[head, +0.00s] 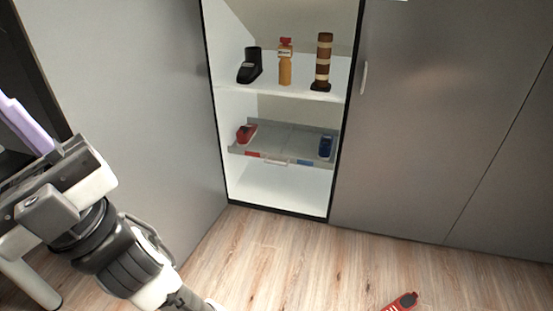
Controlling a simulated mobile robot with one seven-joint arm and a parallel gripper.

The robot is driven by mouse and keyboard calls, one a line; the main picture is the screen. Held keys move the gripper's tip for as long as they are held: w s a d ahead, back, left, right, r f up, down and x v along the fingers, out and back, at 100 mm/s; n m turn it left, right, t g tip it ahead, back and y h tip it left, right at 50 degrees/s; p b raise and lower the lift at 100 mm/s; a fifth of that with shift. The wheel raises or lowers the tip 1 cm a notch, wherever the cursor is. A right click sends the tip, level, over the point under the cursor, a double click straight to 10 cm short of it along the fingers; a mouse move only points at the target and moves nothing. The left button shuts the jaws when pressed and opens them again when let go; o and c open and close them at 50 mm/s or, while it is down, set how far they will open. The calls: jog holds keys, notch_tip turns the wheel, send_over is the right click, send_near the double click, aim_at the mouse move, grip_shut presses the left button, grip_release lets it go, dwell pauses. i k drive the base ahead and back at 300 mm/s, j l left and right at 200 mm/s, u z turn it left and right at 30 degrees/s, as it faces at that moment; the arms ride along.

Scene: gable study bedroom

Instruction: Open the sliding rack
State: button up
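The sliding rack (285,137) is a grey, shallow tray inside the open cabinet bay, below the white shelf. Its front edge carries a red label on the left, a blue label on the right and a pale handle (277,161) between them. A red shoe (246,133) sits at its left end and a blue shoe (325,147) at its right end. The rack appears to lie within the bay. My arm shows at the lower left, well apart from the rack.
The white shelf (300,91) above holds a black boot, an orange bottle and a brown striped item. Grey panels (430,110) flank the bay; the right one has a pale handle (363,78).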

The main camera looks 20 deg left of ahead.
aim_at(282, 142)
jog(key=i+j+z, duration=0.1)
jog(key=i+j, duration=0.25)
jog(key=i+j+z, duration=0.15)
jog(key=i+j, duration=0.15)
jog(key=j, duration=0.15)
jog(key=i+j+z, duration=0.1)
jog(key=i+j, duration=0.15)
jog(key=j, duration=0.2)
jog(key=i+j+z, duration=0.1)
jog(key=i+j, duration=0.4)
jog(key=i, duration=0.2)
jog(key=i+j+z, duration=0.1)
jog(key=i+j, duration=0.5)
jog(key=i, duration=0.05)
